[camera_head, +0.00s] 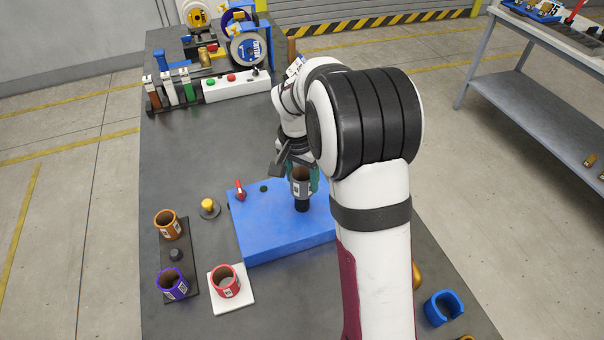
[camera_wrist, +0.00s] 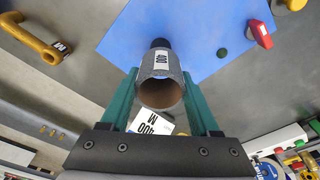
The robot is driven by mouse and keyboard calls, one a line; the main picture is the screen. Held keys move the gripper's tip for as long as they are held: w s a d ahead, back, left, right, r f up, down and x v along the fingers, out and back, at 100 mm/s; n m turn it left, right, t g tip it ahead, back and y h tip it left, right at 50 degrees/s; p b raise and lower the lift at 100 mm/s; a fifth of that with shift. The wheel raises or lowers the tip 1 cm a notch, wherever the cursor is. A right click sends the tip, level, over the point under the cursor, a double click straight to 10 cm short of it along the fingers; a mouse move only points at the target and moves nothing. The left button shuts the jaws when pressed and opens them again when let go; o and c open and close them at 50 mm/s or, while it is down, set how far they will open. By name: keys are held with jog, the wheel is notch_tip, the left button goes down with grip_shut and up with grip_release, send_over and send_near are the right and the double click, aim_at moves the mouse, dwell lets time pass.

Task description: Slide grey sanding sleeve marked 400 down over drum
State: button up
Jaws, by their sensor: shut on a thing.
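The grey sanding sleeve (camera_head: 301,184), marked 400 in the wrist view (camera_wrist: 162,66), is held upright between the teal fingers of my gripper (camera_wrist: 160,76). My gripper (camera_head: 303,180) is shut on its sides. The black drum (camera_head: 302,206) stands on the blue fixture block (camera_head: 270,235), directly below the sleeve. Its dark end also shows past the sleeve's far edge in the wrist view (camera_wrist: 160,43). The drum's lower part shows below the sleeve. I cannot tell whether the sleeve's bottom edge is around the drum's top or just above it.
A red knob (camera_head: 240,190) sits at the block's left corner. A yellow button (camera_head: 208,206) stands left of it. Orange (camera_head: 167,225), purple (camera_head: 172,284) and red (camera_head: 226,281) sleeves stand at the front left. A white switch box (camera_head: 235,86) is at the back.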

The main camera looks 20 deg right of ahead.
jog(key=shift+f, duration=0.3)
jog(key=shift+f, duration=0.1)
jog(key=shift+f, duration=1.05)
jog(key=shift+f, duration=0.1)
jog(key=shift+f, duration=1.45)
jog(key=o, duration=1.1)
jog(key=shift+c, duration=0.2)
jog(key=shift+o, duration=0.2)
